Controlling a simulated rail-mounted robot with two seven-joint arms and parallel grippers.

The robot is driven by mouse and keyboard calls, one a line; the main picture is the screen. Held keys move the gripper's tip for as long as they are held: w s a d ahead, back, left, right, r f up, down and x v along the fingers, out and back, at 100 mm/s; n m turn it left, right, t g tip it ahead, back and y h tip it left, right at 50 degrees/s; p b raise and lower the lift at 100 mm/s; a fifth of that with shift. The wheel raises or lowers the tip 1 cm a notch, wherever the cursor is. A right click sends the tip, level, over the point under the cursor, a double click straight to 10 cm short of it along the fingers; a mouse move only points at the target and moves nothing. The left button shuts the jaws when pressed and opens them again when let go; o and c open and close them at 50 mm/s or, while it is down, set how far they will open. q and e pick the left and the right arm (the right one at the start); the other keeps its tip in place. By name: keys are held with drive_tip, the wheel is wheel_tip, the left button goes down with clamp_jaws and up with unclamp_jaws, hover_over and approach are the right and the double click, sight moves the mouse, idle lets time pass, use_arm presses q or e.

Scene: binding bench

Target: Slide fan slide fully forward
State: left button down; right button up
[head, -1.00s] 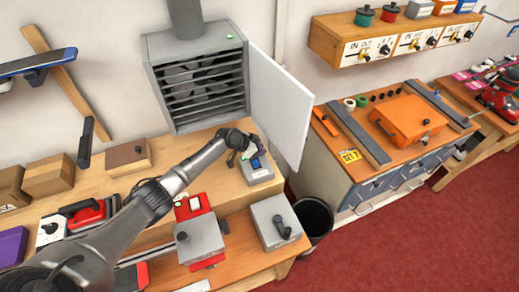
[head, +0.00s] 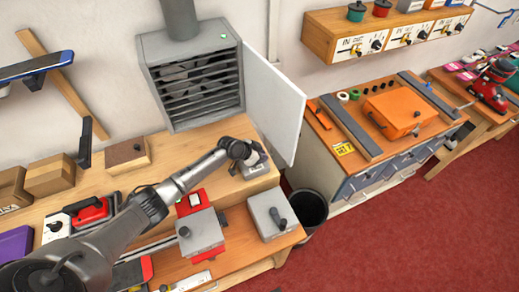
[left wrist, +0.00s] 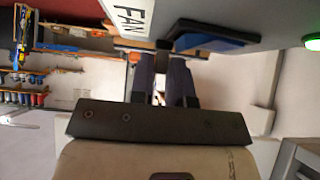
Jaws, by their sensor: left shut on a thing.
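The fan slide box (head: 256,169) is a small grey unit at the right end of the wooden shelf, below the louvred fan housing. In the left wrist view its FAN label (left wrist: 130,15), a blue part (left wrist: 215,40) and a lit green lamp (left wrist: 312,42) show. My left gripper (head: 241,158) is at this box, over its top, and covers much of it in the head view. In the left wrist view its two dark fingers (left wrist: 162,60) are close together, shut on the slide's handle, which is mostly hidden between them. My right gripper is not in view.
The louvred fan housing (head: 196,84) stands behind, with its white door (head: 274,102) open close to the right of my gripper. A red-and-grey unit (head: 201,232) and a grey lever box (head: 270,216) sit on the lower bench in front. A black bin (head: 307,208) stands right.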

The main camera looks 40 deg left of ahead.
use_arm(q)
drive_tip(key=shift+d+r, duration=0.15)
drive_tip(key=shift+d, duration=0.1)
drive_tip(key=c, duration=1.2)
unclamp_jaws()
drive_tip(key=shift+s, duration=0.1)
drive_tip(key=shift+o, duration=0.2)
drive_tip(key=shift+s+a, duration=0.15)
drive_tip(key=shift+s, duration=0.05)
drive_tip(key=b+v, duration=0.1)
drive_tip(key=v, duration=1.2)
drive_tip(key=shift+r, duration=0.15)
